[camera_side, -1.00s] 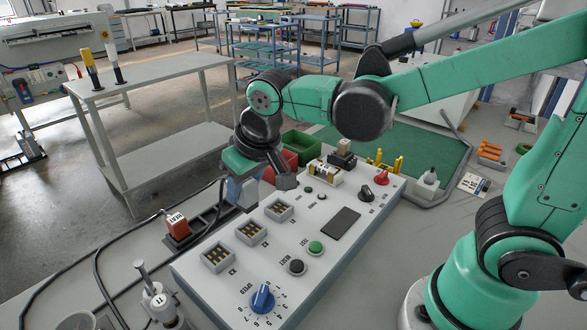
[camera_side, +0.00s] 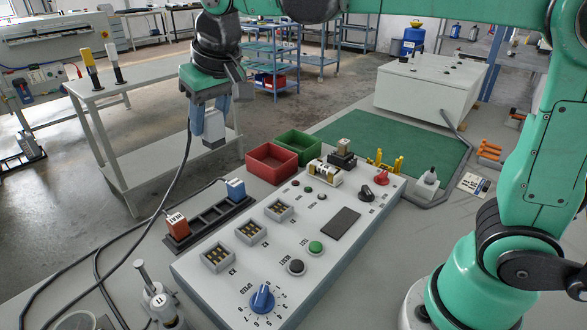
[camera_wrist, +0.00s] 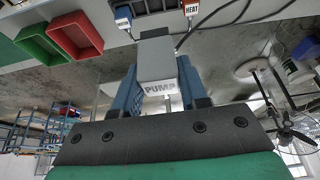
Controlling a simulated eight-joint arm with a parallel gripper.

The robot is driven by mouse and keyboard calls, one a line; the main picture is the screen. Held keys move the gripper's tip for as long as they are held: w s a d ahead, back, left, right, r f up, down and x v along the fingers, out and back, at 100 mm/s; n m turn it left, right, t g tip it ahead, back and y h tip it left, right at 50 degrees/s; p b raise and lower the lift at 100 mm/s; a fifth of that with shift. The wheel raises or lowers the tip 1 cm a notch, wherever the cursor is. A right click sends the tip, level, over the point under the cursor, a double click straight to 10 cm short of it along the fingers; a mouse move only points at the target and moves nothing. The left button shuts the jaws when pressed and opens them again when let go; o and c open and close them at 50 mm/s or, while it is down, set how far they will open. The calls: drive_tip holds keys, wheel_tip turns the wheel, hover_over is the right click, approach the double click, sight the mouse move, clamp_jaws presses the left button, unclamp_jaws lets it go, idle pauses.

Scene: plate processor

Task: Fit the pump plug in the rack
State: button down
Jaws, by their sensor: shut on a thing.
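The grey pump plug (camera_side: 213,128), labelled PUMP, also shows in the wrist view (camera_wrist: 157,62). My gripper (camera_side: 210,112) is shut on it, with one blue finger on each side, and holds it in the air. A dark cable hangs from the plug. The black rack (camera_side: 207,218) lies below on the bench, left of the control panel. It holds the red HEAT plug (camera_side: 177,225) at its near end and a blue plug (camera_side: 235,188) at its far end. The slots between them look empty. The rack's edge shows at the top of the wrist view (camera_wrist: 163,6).
The control panel (camera_side: 285,245) with sockets, buttons and a blue knob stands right of the rack. A red bin (camera_side: 270,160) and a green bin (camera_side: 299,144) stand beyond the rack. Dark cables (camera_side: 100,250) run over the bench at left.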

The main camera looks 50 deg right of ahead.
drive_tip(key=shift+s+d+x, duration=0.15)
drive_tip(key=shift+x, duration=4.65)
drive_tip(key=shift+s+d+x, duration=0.1)
drive_tip(key=shift+s+x, duration=0.05)
drive_tip(key=shift+x, duration=4.65)
drive_tip(key=shift+f, duration=1.05)
drive_tip(key=shift+c, duration=2)
unclamp_jaws()
